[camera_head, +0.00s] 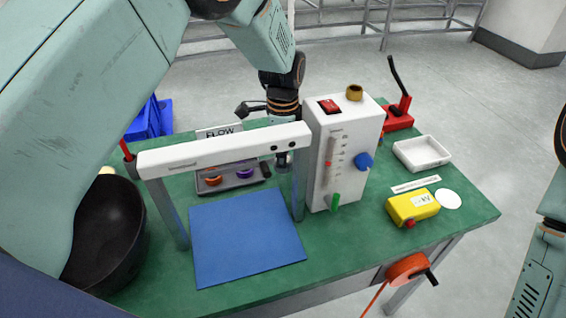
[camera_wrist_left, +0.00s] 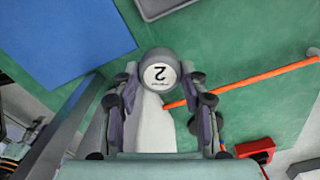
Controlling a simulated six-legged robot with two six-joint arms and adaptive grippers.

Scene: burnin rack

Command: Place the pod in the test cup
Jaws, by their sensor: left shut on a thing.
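My left gripper (camera_head: 282,130) reaches down behind the white crossbar of a frame. In the left wrist view its two fingers (camera_wrist_left: 160,82) are shut on a grey round pod (camera_wrist_left: 160,70) with a white label marked "2". In the head view the pod is mostly hidden by the crossbar. A brass cup-like ring (camera_head: 354,92), which may be the test cup, sits on top of the white box (camera_head: 343,155), right of the gripper. My right gripper is outside both views.
The crossbar (camera_head: 225,147) stands over a blue mat (camera_head: 245,240). A tray (camera_head: 232,183) with orange and purple pieces lies behind it. A black bowl (camera_head: 105,235) is at left. A white tray (camera_head: 422,153), yellow meter (camera_head: 412,207) and red lever device (camera_head: 398,115) are at right.

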